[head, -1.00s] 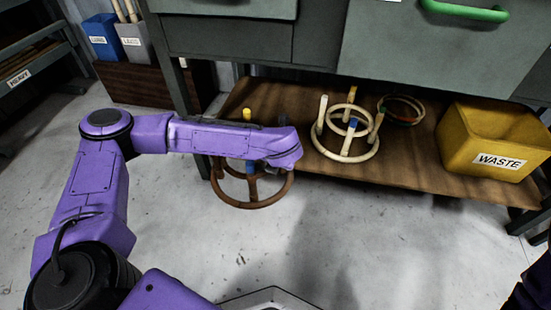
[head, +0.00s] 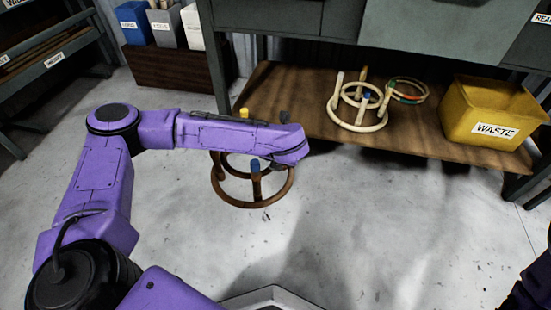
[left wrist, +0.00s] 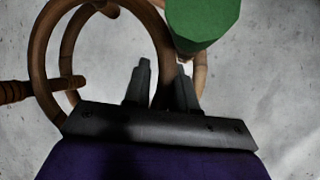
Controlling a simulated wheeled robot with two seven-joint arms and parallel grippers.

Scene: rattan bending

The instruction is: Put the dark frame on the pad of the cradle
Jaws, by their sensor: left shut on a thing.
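The dark frame (head: 240,204) is a brown rattan piece with two rings joined by legs with coloured caps, blue and yellow in the head view. It hangs above the bare floor, below the end of my left arm. In the left wrist view the dark frame (left wrist: 39,60) lies at my left gripper (left wrist: 164,72), whose fingers are shut on it. A green-capped leg stands close to the lens there. The exact grip contact is partly hidden. My right gripper is not in view. No cradle or pad can be made out.
A bench has a brown lower shelf (head: 300,110) holding a pale rattan frame (head: 360,126), a ring with coloured marks (head: 422,99) and a yellow WASTE bin (head: 490,112). Labelled bins (head: 132,22) stand at the back left on a brown box. The grey floor in front is open.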

